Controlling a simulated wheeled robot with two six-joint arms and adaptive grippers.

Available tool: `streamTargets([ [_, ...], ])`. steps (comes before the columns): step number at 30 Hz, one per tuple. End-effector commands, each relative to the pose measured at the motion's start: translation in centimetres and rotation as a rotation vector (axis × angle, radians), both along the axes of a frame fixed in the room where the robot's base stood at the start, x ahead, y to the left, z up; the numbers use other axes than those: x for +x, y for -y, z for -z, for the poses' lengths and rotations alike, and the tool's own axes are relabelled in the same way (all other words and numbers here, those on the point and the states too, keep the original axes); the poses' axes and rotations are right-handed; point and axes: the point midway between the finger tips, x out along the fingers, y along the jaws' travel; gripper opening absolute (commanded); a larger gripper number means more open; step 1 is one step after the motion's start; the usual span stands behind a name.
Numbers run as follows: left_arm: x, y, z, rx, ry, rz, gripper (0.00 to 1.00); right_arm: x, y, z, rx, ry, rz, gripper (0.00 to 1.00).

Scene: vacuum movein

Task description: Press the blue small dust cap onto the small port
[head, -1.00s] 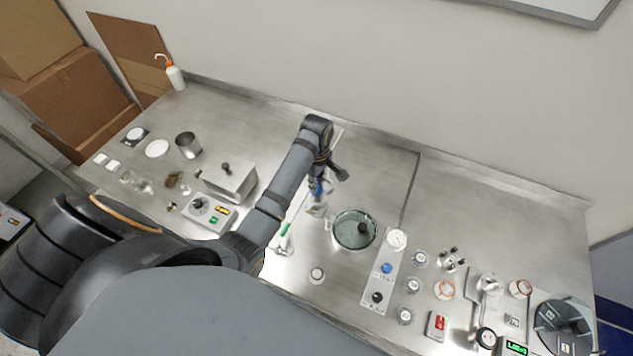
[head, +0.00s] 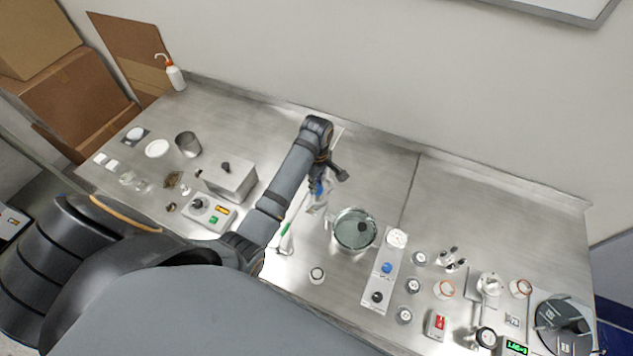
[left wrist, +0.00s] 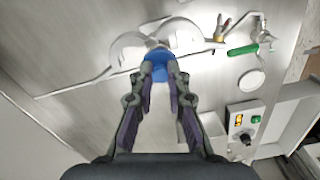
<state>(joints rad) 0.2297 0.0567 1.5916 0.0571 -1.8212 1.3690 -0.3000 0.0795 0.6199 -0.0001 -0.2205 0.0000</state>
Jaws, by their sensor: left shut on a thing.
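My left gripper (left wrist: 160,78) is shut on the blue small dust cap (left wrist: 158,62), which shows between its fingertips in the left wrist view. In the head view the blue cap also shows (head: 318,188) just below the wrist, over pale metal parts on the bench. Pale ring-shaped parts (left wrist: 128,46) lie right beyond the cap in the left wrist view. The small port is not clearly visible, and I cannot tell whether the cap touches it. My right gripper is not in view.
A glass vessel (head: 340,236) stands right of the gripper. A green-handled tool (head: 286,236) lies in front. A metal box (head: 232,182) and a control box (head: 208,214) stand to the left. A panel with a blue knob (head: 386,268) is to the right. The bench behind the arm is clear.

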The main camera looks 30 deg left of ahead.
Motion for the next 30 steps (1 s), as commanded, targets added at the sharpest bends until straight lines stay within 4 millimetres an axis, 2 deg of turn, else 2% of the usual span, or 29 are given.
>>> streamTargets([
  [29, 0.00, 0.01, 0.82, 0.000, 0.000, 0.000, 0.03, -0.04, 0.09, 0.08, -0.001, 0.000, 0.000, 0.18],
  [30, 0.00, 0.01, 0.82, 0.000, 0.000, 0.000, 0.18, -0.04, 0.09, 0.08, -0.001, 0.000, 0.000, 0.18],
])
